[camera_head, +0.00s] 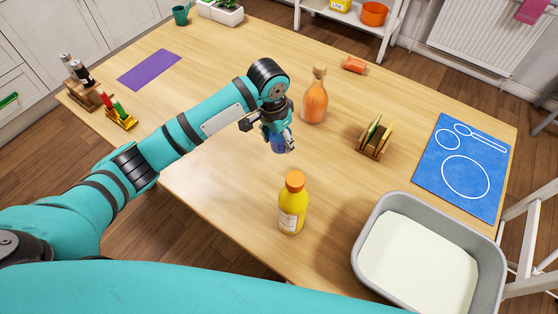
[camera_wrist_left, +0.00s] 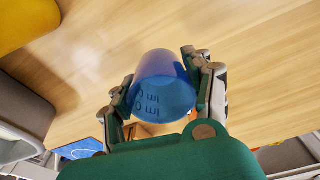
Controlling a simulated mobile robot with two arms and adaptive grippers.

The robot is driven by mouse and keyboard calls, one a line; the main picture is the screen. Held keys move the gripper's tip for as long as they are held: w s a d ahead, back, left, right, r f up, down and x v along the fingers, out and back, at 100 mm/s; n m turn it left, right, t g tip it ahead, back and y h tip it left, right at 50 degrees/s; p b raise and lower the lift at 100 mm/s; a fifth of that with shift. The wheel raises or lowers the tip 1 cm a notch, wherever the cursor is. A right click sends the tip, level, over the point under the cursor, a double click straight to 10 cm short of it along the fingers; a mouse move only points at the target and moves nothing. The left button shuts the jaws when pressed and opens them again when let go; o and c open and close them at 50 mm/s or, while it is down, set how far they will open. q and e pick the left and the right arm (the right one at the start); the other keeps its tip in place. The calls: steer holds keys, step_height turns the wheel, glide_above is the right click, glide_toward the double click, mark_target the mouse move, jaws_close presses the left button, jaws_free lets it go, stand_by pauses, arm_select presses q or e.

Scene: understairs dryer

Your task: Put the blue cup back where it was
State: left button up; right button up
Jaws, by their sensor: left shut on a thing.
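The blue cup (camera_head: 281,142) is translucent and is held in my left gripper (camera_head: 272,130), near the middle of the wooden table. In the left wrist view, the blue cup (camera_wrist_left: 163,85) sits between the two fingers of my left gripper (camera_wrist_left: 160,78), with dark lettering on its side. The fingers press it from both sides. The cup appears to be above the tabletop, but the gap is hard to judge. The gripper partly hides it in the head view. My right gripper is not in view.
An orange bottle (camera_head: 314,98) stands close right of the cup, and a yellow bottle (camera_head: 292,205) stands nearer. A wooden rack (camera_head: 374,140), blue mat (camera_head: 463,168) and grey tub (camera_head: 378,208) are to the right. A purple mat (camera_head: 150,69) lies bare at left.

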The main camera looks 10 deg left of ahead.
mark_target(280, 162)
arm_select(q)
step_height(280, 162, down, 3)
steer(key=shift+s+f, duration=0.1)
steer(key=shift+s, duration=0.05)
steer(key=shift+f, duration=2.35)
steer(key=o, duration=1.2)
steer(key=shift+o, duration=0.2)
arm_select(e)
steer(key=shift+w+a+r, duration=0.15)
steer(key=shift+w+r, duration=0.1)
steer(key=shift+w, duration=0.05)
